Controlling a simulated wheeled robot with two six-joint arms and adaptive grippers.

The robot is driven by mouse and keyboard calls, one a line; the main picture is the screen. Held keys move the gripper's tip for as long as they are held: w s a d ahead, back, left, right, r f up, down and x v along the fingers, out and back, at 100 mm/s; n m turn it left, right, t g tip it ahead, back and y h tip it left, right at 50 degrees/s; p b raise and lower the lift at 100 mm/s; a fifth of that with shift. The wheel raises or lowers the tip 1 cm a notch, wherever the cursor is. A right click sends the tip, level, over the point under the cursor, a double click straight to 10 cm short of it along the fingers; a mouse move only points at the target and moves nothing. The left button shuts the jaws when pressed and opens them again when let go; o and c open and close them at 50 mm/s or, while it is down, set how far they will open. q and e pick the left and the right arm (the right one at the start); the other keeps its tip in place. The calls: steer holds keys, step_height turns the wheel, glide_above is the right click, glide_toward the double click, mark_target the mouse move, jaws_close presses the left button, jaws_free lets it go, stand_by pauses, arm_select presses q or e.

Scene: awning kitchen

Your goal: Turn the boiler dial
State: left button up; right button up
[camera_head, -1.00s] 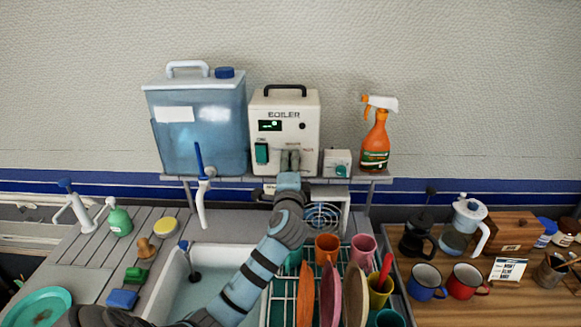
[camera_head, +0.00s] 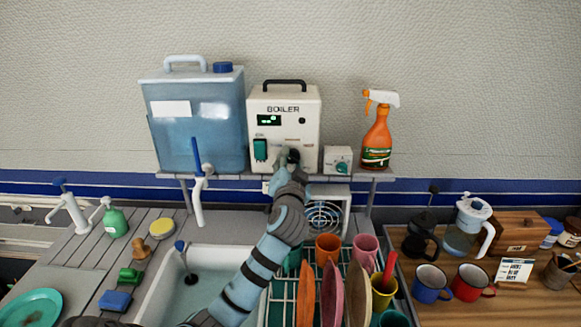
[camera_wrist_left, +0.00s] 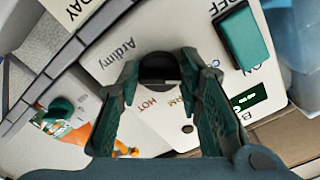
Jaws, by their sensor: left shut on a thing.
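The white boiler (camera_head: 308,120) stands on the shelf in the head view, with a lit green display and a teal switch (camera_head: 260,149) on its front. My left gripper (camera_head: 289,158) is at the lower front of the boiler and hides most of the dial there. In the left wrist view the dark round boiler dial (camera_wrist_left: 160,66) sits between the fingertips of my left gripper (camera_wrist_left: 160,80), which is shut on it. Part of the words HOT and WARM show beside the dial. The teal switch (camera_wrist_left: 242,38) is at the upper right. My right gripper is not in view.
A blue water tank (camera_head: 195,130) stands left of the boiler. A small white box with a teal knob (camera_head: 339,165) and an orange spray bottle (camera_head: 376,140) stand to its right. A dish rack with plates and cups (camera_head: 328,247) lies below, close to my left arm.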

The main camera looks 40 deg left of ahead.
arm_select(q)
steer(key=shift+r+n, duration=0.1)
steer(key=shift+n, duration=0.5)
steer(key=shift+r, duration=0.1)
steer(key=o, duration=1.2)
steer(key=shift+w, duration=0.1)
steer(key=shift+c, duration=0.2)
steer(key=shift+d, duration=0.1)
steer(key=v, duration=1.2)
